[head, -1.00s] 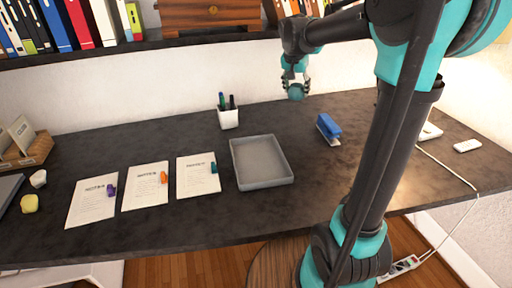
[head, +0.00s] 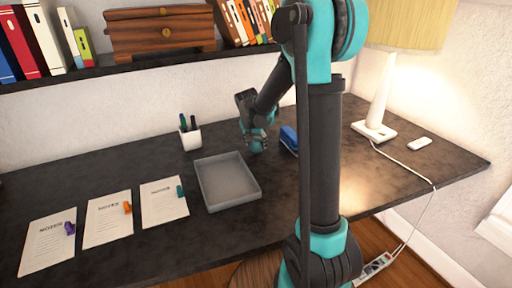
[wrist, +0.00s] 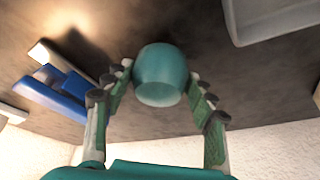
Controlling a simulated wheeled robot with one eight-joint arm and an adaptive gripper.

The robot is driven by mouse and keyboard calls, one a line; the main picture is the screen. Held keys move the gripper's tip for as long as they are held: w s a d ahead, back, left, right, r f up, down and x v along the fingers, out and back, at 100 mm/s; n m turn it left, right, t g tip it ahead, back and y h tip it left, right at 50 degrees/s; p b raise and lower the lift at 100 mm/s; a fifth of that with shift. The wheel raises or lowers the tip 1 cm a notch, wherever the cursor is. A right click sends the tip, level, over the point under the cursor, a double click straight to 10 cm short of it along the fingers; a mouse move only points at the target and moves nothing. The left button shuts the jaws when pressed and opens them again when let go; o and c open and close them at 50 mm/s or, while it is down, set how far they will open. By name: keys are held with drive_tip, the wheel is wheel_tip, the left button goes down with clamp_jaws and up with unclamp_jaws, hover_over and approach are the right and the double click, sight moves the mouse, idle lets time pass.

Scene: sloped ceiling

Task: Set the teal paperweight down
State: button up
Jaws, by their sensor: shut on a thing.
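The teal paperweight (wrist: 161,75) is a rounded piece with a flat, paler end facing the wrist camera. My gripper (wrist: 159,72) is shut on it, with a finger on each side. In the head view, my gripper (head: 256,141) is low over the dark desk (head: 92,172), between the grey tray and the blue stapler. The paperweight (head: 256,148) shows only as a small teal patch at the fingertips there. I cannot tell whether it touches the desk.
The grey tray (head: 228,203) lies front left of my gripper. The blue stapler (head: 289,138) is close on the right. A white pen cup (head: 190,138) stands to the left. Three note sheets lie farther left. A lamp (head: 376,128) stands at the right.

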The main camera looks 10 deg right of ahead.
drive_tip(key=shift+f, duration=1.05)
drive_tip(key=o, duration=1.5)
drive_tip(key=shift+f, duration=0.1)
drive_tip(key=v, duration=1.2)
